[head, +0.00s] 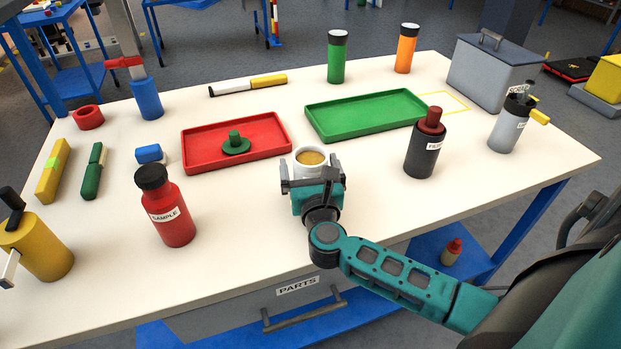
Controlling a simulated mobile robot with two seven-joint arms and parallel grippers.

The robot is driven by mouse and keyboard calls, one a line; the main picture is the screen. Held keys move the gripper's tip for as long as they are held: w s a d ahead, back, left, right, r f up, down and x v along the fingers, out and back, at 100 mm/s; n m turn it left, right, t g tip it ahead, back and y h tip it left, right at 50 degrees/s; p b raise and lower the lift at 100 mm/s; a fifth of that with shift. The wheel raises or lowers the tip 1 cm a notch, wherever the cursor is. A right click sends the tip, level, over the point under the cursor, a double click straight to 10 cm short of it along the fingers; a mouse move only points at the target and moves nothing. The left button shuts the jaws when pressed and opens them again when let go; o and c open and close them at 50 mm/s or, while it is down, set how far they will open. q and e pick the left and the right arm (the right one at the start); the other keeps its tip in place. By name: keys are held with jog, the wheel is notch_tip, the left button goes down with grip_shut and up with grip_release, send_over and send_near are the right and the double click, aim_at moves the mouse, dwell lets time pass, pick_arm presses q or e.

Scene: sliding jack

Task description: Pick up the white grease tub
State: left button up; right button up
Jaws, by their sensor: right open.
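The white grease tub (310,159) stands upright near the middle of the table, with tan grease showing in its open top. My right gripper (312,177) is at the tub's near side and open, one dark finger towards the left and one towards the right. The gripper hides the lower part of the tub, so I cannot tell whether the fingers touch it. My left gripper is not in view.
A red tray (205,160) with a green knobbed piece (236,146) lies left of the tub. A green tray (365,129) lies behind it. A dark bottle (422,152) stands to the right, and a red sample bottle (171,218) to the left. The table's front is clear.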

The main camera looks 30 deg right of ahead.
jog(key=shift+w+d, duration=0.1)
jog(key=shift+w, duration=0.15)
jog(key=shift+c, duration=0.3)
jog(key=c, duration=1.1)
